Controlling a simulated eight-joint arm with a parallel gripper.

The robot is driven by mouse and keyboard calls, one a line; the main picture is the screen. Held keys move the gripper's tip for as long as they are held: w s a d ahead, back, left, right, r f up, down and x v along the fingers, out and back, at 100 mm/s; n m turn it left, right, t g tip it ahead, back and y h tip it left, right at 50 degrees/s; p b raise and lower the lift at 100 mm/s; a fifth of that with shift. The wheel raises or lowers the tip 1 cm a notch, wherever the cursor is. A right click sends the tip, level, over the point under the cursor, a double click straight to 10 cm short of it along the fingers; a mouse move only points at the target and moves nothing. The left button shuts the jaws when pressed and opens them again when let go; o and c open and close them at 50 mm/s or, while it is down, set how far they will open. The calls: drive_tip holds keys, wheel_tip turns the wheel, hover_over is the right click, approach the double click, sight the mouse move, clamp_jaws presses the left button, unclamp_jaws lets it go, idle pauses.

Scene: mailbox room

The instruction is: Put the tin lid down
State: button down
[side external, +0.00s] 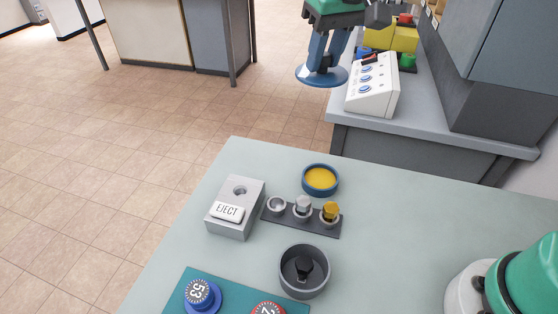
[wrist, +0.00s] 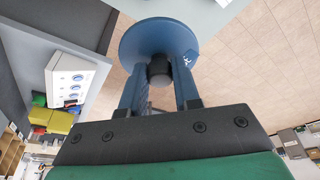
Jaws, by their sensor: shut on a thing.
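The tin lid is a blue disc (side external: 321,75) with a dark knob, which shows in the wrist view (wrist: 158,69). My gripper (side external: 328,62) is shut on the lid, with one blue finger on each side of the knob. It holds the lid in the air beyond the table's far edge, in front of the back counter. A round blue tin with yellow contents (side external: 320,179) stands uncovered on the table, near its far edge. The lid is well above and apart from the tin.
On the pale table (side external: 440,215) are a grey EJECT box (side external: 236,208), a dark rack with small caps (side external: 303,216), a dark round cup (side external: 305,271) and a teal panel (side external: 232,295). A white button console (side external: 373,85) stands on the back counter. The table's right part is mostly clear.

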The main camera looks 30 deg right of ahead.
hover_over(268, 172)
drive_tip(key=s, duration=0.2)
drive_tip(key=f, duration=0.2)
drive_tip(key=s+x, duration=0.1)
drive_tip(key=x, duration=0.5)
drive_tip(key=s+x, duration=0.2)
drive_tip(key=x, duration=0.5)
drive_tip(key=s+f+x, duration=0.1)
drive_tip(key=x, duration=0.5)
drive_tip(key=shift+s+f, duration=0.1)
drive_tip(key=shift+f, duration=0.25)
drive_tip(key=shift+f, duration=0.1)
drive_tip(key=c, duration=0.6)
unclamp_jaws()
drive_tip(key=shift+c, duration=0.2)
